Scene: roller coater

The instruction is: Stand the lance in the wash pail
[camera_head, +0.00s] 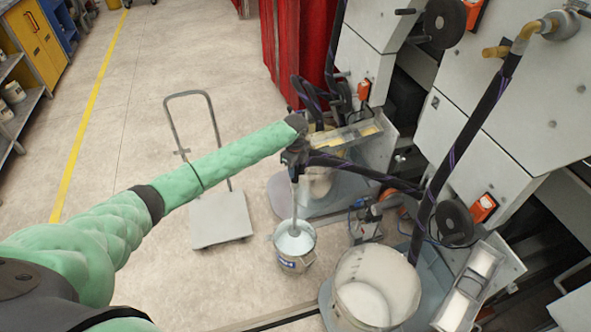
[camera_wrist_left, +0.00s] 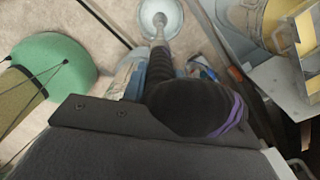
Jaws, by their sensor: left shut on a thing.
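My left gripper (camera_head: 296,152) is shut on the lance (camera_head: 295,196), high above the floor at the centre of the head view. The lance is a grey metal tube that hangs roughly upright below the gripper, with a dark, purple-striped hose at its upper end. The wash pail (camera_head: 296,263) is a small metal bucket with a blue label and pale liquid, on the floor directly below. The lance's lower end overlaps the pail's opening in the head view. In the left wrist view the lance (camera_wrist_left: 159,32) also points into the pail (camera_wrist_left: 173,12). I cannot tell how deep its tip is.
A larger open drum (camera_head: 376,290) stands right of the pail. Another drum (camera_head: 318,182) stands behind. A grey platform cart (camera_head: 220,218) is to the left. The machine (camera_head: 480,130) fills the right side, and the hose (camera_head: 465,135) loops from it.

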